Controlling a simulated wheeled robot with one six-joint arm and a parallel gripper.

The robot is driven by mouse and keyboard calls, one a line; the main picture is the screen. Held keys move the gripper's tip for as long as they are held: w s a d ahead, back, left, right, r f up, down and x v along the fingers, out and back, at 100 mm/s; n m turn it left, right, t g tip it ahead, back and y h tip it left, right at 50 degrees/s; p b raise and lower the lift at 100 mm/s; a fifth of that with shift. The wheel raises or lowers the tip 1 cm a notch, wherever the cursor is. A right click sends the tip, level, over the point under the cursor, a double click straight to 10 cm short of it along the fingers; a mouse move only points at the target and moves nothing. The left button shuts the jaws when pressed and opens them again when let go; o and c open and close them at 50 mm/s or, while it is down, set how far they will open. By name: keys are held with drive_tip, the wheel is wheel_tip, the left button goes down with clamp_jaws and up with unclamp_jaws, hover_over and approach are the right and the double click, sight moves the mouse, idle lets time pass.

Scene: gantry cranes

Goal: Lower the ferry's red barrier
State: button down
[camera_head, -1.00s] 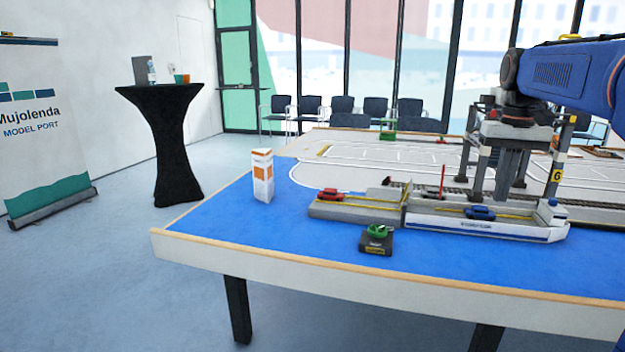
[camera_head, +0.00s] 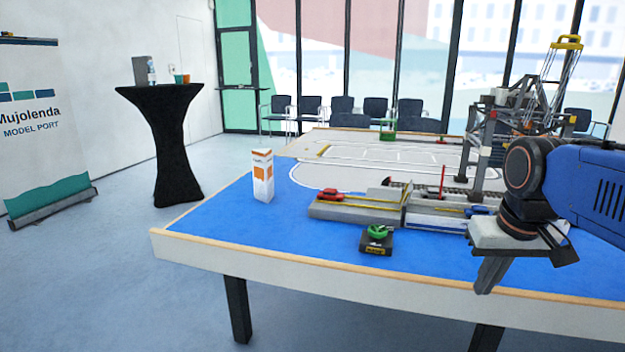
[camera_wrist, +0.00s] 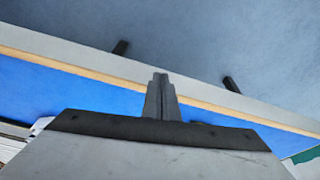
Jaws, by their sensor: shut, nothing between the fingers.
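The ferry (camera_head: 436,220) is a low white and grey hull on the blue table, right of the middle. Its red barrier (camera_head: 442,181) is a thin red bar standing upright at the ferry's left end. A blue car (camera_head: 478,210) is on its deck, partly hidden by my arm. My gripper (camera_head: 484,290) points down, to the right of the barrier and nearer the camera, by the table's front edge. It is shut and empty. In the wrist view the closed fingers (camera_wrist: 160,80) show over the table's edge; the barrier is not visible there.
A grey quay (camera_head: 340,212) with a red car (camera_head: 330,194) adjoins the ferry's left end. A black box with a green top (camera_head: 377,240) stands in front. An orange-white carton (camera_head: 263,176) stands left. A gantry crane (camera_head: 486,145) rises behind. Front-left blue tabletop is clear.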

drive_tip(key=s+a+f+n+t, duration=0.1)
drive_tip(key=s+a+f, duration=0.2)
drive_tip(key=s+f, duration=0.5)
wheel_tip(320, 180, down, 3)
drive_tip(key=shift+s+r+t, duration=0.15)
drive_tip(key=shift+s+t, duration=0.15)
drive_tip(key=shift+s, duration=0.1)
